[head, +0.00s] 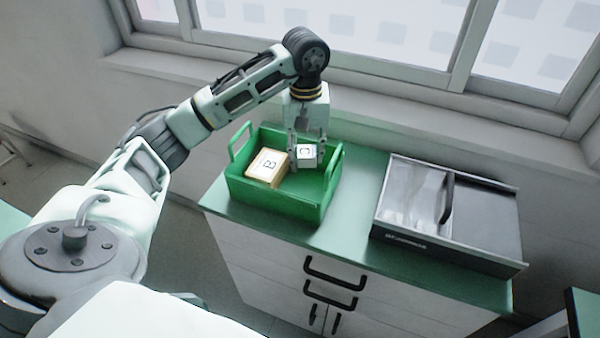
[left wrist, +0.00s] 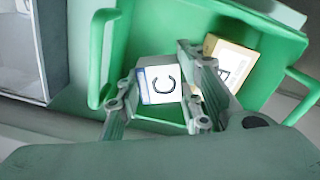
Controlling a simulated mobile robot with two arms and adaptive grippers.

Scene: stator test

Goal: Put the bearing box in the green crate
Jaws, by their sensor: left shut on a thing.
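The green crate (head: 277,205) stands on the left part of the green cabinet top; it fills much of the left wrist view (left wrist: 128,45). My left gripper (head: 305,158) points down inside the crate's right half. It is shut on a small white box with a dark ring mark (head: 306,151), which I take for the bearing box; the same box shows between the fingers in the left wrist view (left wrist: 160,85). Whether this box touches the crate floor I cannot tell. A yellowish box marked "B" (head: 268,165) lies in the crate's left half, apart from the held box. My right gripper is not in view.
A grey metal case with a black handle (head: 414,200) stands on the cabinet top to the right of the crate. The green cabinet top (head: 352,180) between them is clear. The crate has raised handles at both ends. A window and sill are behind.

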